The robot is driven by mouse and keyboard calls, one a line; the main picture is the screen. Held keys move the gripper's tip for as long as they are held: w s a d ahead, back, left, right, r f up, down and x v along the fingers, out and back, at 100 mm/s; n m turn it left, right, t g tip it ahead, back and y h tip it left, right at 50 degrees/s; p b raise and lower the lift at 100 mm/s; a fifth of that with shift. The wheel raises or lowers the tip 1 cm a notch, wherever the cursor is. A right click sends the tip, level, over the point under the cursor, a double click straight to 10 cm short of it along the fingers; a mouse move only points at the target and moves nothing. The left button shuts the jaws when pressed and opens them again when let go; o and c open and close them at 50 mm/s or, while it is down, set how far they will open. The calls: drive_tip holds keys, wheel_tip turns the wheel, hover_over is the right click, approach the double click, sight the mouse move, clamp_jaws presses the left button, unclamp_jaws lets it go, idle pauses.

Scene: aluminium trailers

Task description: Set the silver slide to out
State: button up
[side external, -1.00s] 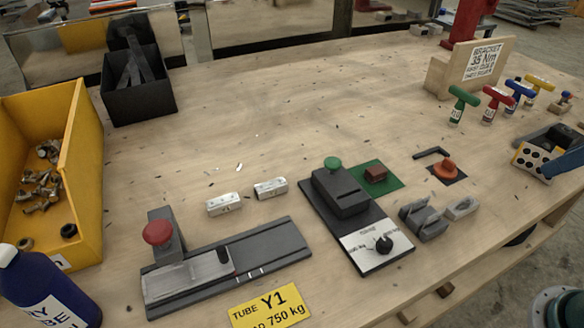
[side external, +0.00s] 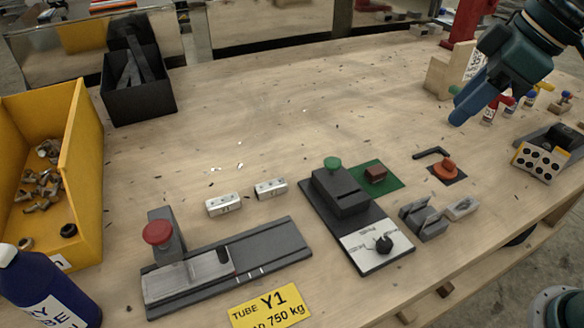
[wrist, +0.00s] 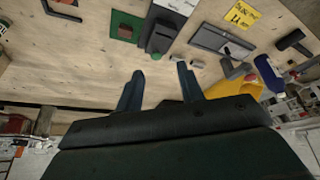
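The silver slide (side external: 195,272) sits on the left part of a dark rail plate (side external: 275,250), with a small black knob (side external: 223,255) at its right end. White marks show on the plate's front edge, right of the slide. A post with a red knob (side external: 157,233) stands behind the slide. In the wrist view the rail plate (wrist: 212,38) is small, at the upper right, and the slide's position is hard to read. My gripper (side external: 458,110) is high over the right back of the table, far from the slide. In the wrist view my gripper (wrist: 158,76) has its fingers apart, with nothing between them.
A yellow bin (side external: 82,165) and a blue bottle (side external: 45,290) stand left of the plate. Two silver blocks (side external: 223,205) lie behind it. A dark box with a dial panel (side external: 375,246) is to its right. The table's back middle is clear.

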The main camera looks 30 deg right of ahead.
drive_tip(key=w+a+f+n+g+y, duration=0.1)
drive_tip(key=w+a+n, duration=0.3)
drive_tip(key=w+a, duration=0.3)
drive_tip(key=n+g+y, duration=0.1)
drive_tip(key=n+g, duration=0.3)
drive_tip(key=n, duration=0.5)
hover_over(221, 248)
drive_tip(key=w+d, duration=0.1)
drive_tip(key=d, duration=0.4)
wheel_tip(221, 248, down, 12)
drive_tip(key=shift+r, duration=0.1)
drive_tip(key=x, duration=1.3)
drive_tip(key=shift+a+f, duration=0.1)
drive_tip(key=shift+f, duration=0.25)
drive_tip(key=shift+c, duration=0.5)
clamp_jaws()
